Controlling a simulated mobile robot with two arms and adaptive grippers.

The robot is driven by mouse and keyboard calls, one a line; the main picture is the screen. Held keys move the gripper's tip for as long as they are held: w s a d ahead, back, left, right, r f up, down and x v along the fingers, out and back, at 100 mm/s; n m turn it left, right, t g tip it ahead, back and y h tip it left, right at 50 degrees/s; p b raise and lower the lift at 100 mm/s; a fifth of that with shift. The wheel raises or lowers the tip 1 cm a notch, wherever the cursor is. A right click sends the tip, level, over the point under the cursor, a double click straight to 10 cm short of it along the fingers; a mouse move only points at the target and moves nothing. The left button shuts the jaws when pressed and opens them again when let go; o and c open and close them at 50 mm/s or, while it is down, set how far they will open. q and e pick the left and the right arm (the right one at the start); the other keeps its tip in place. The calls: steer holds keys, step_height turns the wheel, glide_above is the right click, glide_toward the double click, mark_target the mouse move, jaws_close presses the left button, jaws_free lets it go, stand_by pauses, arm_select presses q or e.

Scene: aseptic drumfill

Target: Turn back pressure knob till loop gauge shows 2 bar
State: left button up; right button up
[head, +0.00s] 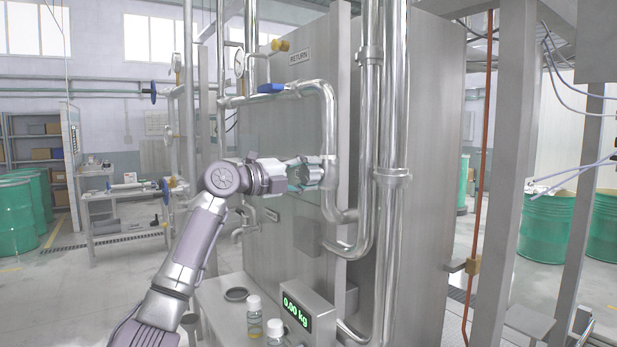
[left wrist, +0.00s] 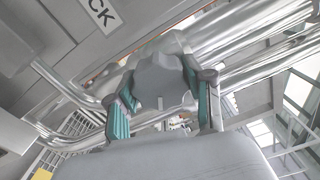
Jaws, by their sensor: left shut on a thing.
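My left gripper (head: 311,174) reaches in from the left to the bend of the steel pipe in front of the grey panel. In the left wrist view its teal-padded fingers (left wrist: 162,104) are shut on a grey faceted knob (left wrist: 160,82), one finger on each side. In the head view the gripper and pipe hide the knob. A label ending in "CK" (left wrist: 98,14) is on the panel beside it in the wrist view. I cannot make out a readable loop gauge face in either view. My right gripper is not in view.
Tall steel pipes (head: 392,120) stand just right of the gripper. A blue valve handle (head: 271,88) and a "RETURN" label (head: 300,56) are above. Below are a scale display reading 0.00 kg (head: 297,311) and small bottles (head: 254,318). Green drums (head: 546,228) stand at right.

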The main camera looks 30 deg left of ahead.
arm_select(q)
steer(key=m, duration=0.5)
steer(key=shift+f+m+b, duration=0.1)
steer(key=shift+m+b, duration=0.2)
steer(key=shift+m, duration=0.1)
stand_by(0.4)
steer(key=o, duration=1.2)
steer(key=shift+c, duration=0.2)
steer(key=v, duration=1.2)
